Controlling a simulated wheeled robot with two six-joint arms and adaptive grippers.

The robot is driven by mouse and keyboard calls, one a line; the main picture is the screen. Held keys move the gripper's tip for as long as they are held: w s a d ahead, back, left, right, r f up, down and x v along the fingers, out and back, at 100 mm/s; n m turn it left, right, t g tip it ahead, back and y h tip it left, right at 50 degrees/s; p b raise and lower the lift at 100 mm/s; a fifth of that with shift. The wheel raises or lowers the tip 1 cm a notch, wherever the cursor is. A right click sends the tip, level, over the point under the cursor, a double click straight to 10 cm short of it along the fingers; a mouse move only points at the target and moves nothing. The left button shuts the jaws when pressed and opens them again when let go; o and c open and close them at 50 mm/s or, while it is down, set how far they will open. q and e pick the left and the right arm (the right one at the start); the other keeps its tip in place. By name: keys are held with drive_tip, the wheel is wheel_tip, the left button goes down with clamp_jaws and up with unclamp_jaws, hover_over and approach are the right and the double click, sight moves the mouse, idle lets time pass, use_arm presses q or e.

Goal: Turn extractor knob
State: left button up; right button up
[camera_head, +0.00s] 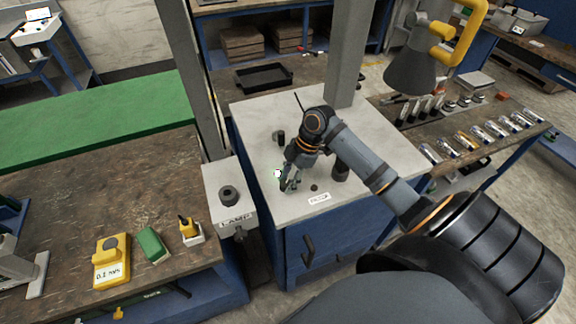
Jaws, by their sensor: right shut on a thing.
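My right gripper (288,183) reaches down to the light grey top of the blue cabinet, near its front left edge. It is shut on a small knob there, which the fingers mostly hide, so its angle cannot be told. A small white label (319,198) lies just right of the fingers, its text too small to read surely. A small dark round spot (314,187) sits beside the label. My left gripper is out of view.
A grey box marked LAMP with a dark knob (229,194) stands left of the blue cabinet (335,240). Dark posts (281,138) stand on the cabinet top. A grey cone hood (411,69) on a yellow arm hangs at the right. Vials (467,141) line the right bench.

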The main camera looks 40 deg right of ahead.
drive_tip(key=n+g+b, duration=0.1)
drive_tip(key=n, duration=0.1)
drive_tip(key=shift+w+n, duration=0.1)
drive_tip(key=shift+n, duration=0.3)
drive_tip(key=shift+r+n+g+p, duration=0.15)
drive_tip(key=shift+n+g+p, duration=0.25)
drive_tip(key=shift+n, duration=0.4)
drive_tip(key=n+p, duration=0.1)
drive_tip(key=n+g+p, duration=0.1)
drive_tip(key=p, duration=0.1)
drive_tip(key=shift+w+a+r+n, duration=0.1)
drive_tip(key=shift+r+n, duration=0.05)
drive_tip(key=shift+n, duration=0.25)
drive_tip(key=shift+f+n+g+h+p, duration=0.25)
drive_tip(key=shift+n+p, duration=0.55)
drive_tip(key=shift+p, duration=0.45)
drive_tip(key=o, duration=1.2)
